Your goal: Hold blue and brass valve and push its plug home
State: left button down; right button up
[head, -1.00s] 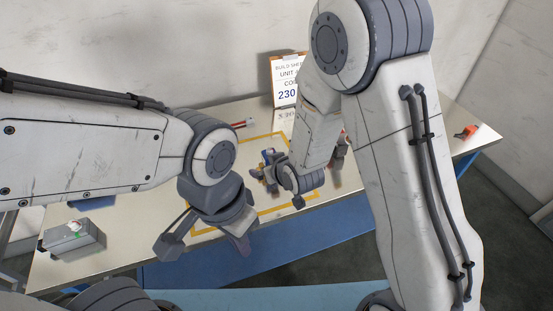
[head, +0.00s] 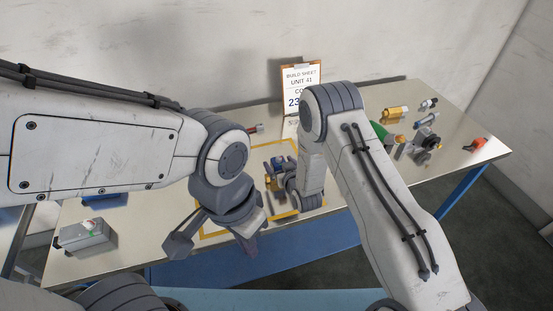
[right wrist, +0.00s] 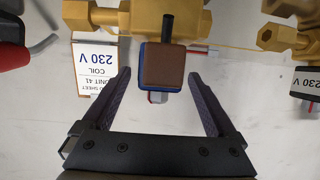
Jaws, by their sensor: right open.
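The blue and brass valve (head: 278,163) stands inside the yellow-outlined area of the table, partly hidden by my right gripper (head: 276,181). In the right wrist view, its brass body (right wrist: 140,18) lies at the top, with a blue-edged, brown-faced block (right wrist: 174,67) in front. My right gripper (right wrist: 163,85) is open, one finger on each side of this block, with gaps showing. I cannot tell which part is the plug or how far in it sits.
A build sheet (head: 301,88) stands at the back. A grey box (head: 84,236) is at the table's left. Brass, grey and green parts and an orange item (head: 476,144) lie at the right. Another brass part (right wrist: 270,37) with a 230 V label is right in the wrist view.

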jog(key=shift+x, duration=1.15)
grip_shut()
